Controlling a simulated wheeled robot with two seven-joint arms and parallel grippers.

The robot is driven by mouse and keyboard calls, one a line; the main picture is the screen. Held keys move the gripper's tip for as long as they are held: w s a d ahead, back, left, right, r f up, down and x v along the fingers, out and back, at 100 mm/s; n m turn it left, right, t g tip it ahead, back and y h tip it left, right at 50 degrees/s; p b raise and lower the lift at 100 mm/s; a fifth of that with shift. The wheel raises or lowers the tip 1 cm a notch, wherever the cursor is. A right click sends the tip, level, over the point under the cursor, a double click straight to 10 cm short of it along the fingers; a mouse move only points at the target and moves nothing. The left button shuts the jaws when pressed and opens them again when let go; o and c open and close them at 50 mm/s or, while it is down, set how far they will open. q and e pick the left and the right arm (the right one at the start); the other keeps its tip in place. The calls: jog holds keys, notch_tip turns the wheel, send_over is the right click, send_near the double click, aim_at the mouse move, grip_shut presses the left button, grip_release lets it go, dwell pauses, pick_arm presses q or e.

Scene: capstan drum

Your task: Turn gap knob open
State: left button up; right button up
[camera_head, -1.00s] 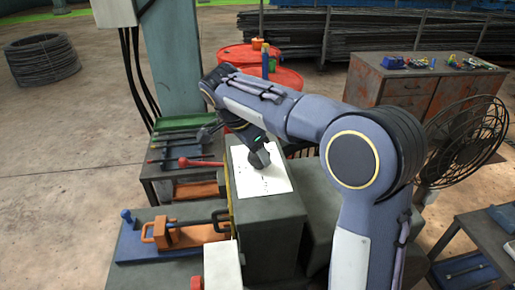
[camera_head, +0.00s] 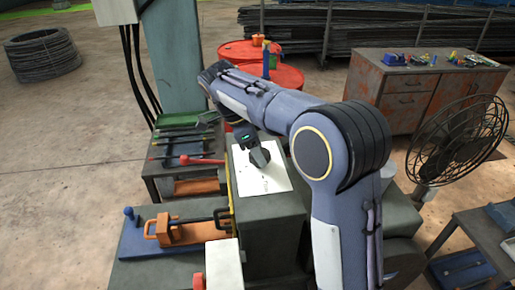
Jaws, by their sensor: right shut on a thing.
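The white panel (camera_head: 275,180) lies on top of the grey machine block. My right gripper (camera_head: 259,158) comes down from my right arm onto the panel's upper part. It is shut on the gap knob, which its dark fingers hide, so the knob's angle cannot be told. Small dark marks show on the panel below the fingers. My left gripper is not in view.
A red-knobbed lever (camera_head: 200,160) stands left of the panel. An orange clamp device (camera_head: 185,232) sits on a blue base at the lower left. A fan (camera_head: 458,140) stands at the right, and red drums (camera_head: 285,77) stand behind my arm.

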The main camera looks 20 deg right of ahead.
jog(key=o, duration=1)
jog(key=shift+c, duration=0.2)
jog(key=v, duration=0.7)
jog(key=shift+a+r, duration=0.25)
jog(key=shift+r, duration=0.1)
jog(key=shift+d, duration=0.1)
